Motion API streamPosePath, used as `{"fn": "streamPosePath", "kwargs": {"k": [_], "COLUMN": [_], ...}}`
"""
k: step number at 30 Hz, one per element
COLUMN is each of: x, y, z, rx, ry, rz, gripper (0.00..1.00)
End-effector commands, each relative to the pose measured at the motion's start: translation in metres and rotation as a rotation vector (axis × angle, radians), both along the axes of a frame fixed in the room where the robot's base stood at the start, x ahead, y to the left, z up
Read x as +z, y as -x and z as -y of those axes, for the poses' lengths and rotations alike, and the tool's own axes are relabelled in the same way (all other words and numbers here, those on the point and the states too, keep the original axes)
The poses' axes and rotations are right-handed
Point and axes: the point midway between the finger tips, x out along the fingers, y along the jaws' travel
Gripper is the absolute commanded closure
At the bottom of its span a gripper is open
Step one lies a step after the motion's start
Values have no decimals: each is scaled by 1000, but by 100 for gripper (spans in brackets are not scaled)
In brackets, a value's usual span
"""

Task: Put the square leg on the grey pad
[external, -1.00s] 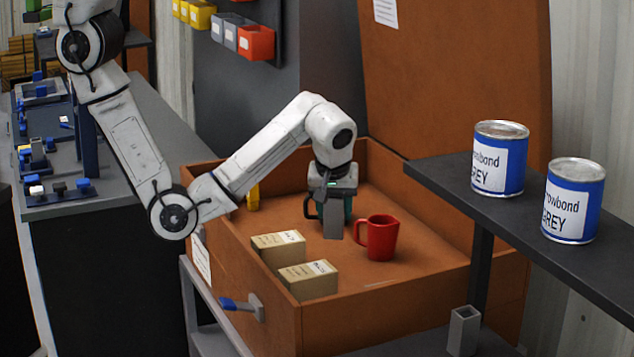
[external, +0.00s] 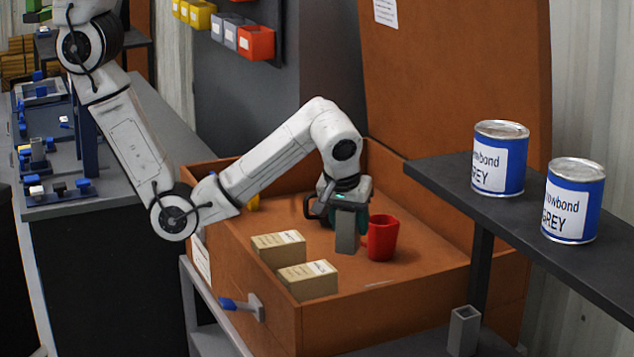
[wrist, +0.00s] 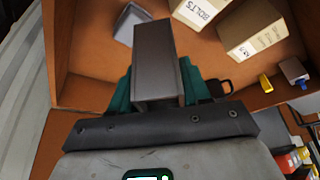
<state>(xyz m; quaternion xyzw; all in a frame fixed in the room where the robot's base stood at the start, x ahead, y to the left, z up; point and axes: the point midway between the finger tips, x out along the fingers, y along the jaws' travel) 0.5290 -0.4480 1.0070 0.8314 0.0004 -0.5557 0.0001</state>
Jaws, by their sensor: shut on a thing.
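My gripper (external: 349,205) is shut on the square leg (external: 347,232), a grey square bar that hangs roughly upright inside the orange-brown crate. In the wrist view the leg (wrist: 155,55) shows between my teal fingers (wrist: 158,92). I cannot tell whether its lower end touches the crate floor. A flat grey patch, apparently the grey pad (wrist: 125,22), lies beyond the leg at the upper left of the wrist view, partly hidden by the leg. In the external view only a thin pale edge (external: 377,284) shows there, above the crate's front wall.
A red mug (external: 385,240) stands just right of the leg. Two tan boxes (external: 278,247) (external: 308,280) stand at the front left. A dark mug (wrist: 222,87) is behind my gripper. The crate wall (external: 385,325) rises in front. Another grey square tube (external: 463,330) stands outside.

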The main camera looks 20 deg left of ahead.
Motion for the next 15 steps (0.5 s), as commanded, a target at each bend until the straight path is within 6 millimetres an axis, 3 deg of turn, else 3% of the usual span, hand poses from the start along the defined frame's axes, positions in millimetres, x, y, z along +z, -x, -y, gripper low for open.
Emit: {"fn": "streamPosePath", "kwargs": {"k": [1,8,15], "x": [-12,-27,-55], "y": [-8,-34,-57], "z": [6,28,49], "rx": [3,2,-1], "ry": [2,2,-4], "rz": [0,0,-1], "gripper": [88,88,88]}}
